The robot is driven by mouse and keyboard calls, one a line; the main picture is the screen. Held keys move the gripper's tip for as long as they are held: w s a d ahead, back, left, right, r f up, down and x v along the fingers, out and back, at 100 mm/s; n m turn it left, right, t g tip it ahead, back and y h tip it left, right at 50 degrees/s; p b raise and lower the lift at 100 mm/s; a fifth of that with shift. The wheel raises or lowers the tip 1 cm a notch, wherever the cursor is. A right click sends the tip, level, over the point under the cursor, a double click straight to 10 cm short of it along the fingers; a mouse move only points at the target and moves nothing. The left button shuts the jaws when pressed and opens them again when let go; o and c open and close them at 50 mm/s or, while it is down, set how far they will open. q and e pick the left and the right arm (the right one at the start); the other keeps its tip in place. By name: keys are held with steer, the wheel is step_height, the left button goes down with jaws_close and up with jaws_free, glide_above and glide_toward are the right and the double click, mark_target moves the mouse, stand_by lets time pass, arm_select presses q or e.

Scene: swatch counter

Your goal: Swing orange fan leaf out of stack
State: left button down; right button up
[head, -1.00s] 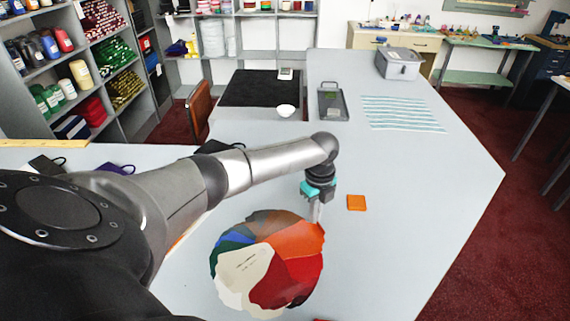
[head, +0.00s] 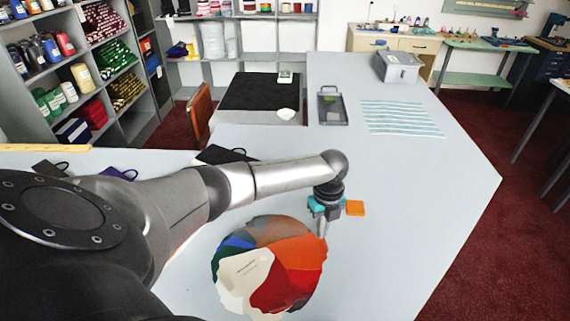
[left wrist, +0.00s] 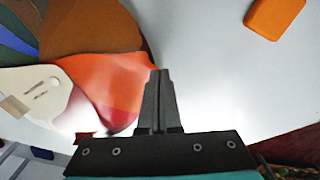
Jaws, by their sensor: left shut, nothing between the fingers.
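A round fan of coloured leaves (head: 244,268) lies on the pale counter in the head view. Its orange leaf (head: 300,254) is at the upper right of the fan, between brown and red leaves. The orange leaf also shows left of the fingers in the left wrist view (left wrist: 103,78). My left gripper (head: 325,234) is shut and empty, pointing down at the orange leaf's outer edge. In the left wrist view its fingertips (left wrist: 159,74) are beside that edge; I cannot tell whether they touch it. My right gripper is not in view.
A small orange square (head: 355,208) lies just right of the gripper. A cream leaf (head: 245,280) tops the fan. A grey tray (head: 332,106), a striped cloth (head: 400,117) and a grey box (head: 398,66) are farther back.

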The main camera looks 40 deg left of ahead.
mark_target(327, 248)
arm_select(q)
steer(key=shift+s+d+m+p, duration=0.45)
steer(key=shift+d+m+p, duration=0.05)
steer(key=shift+d+p, duration=0.25)
steer(key=shift+s+d+m, duration=0.3)
steer(key=shift+d+m, duration=0.15)
steer(key=shift+m, duration=0.05)
steer(key=shift+s+d+r+m+p, duration=0.1)
steer(key=shift+s+d+m+p, duration=0.5)
steer(key=shift+p, duration=0.25)
steer(key=shift+s+d+m, duration=0.3)
steer(key=shift+d, duration=0.15)
